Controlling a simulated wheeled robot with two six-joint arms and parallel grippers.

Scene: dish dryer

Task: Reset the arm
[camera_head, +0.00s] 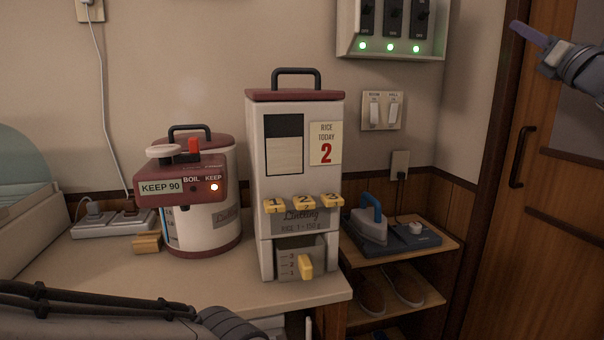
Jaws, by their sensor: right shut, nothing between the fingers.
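My right gripper (520,30) is at the upper right of the head view, raised in front of the wooden door. Its purple fingers are together and hold nothing. It is apart from everything around it. A grey link of my left arm crosses the bottom left corner in front of the counter; the left gripper is out of view.
On the counter (110,275) stand a rice dispenser (290,130) with yellow buttons and a white-and-red hot pot (207,215). A blue-handled iron (370,225) sits on a shelf, shoes below. A switch panel (393,28) with green lights hangs above. A wooden door (535,230) is right.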

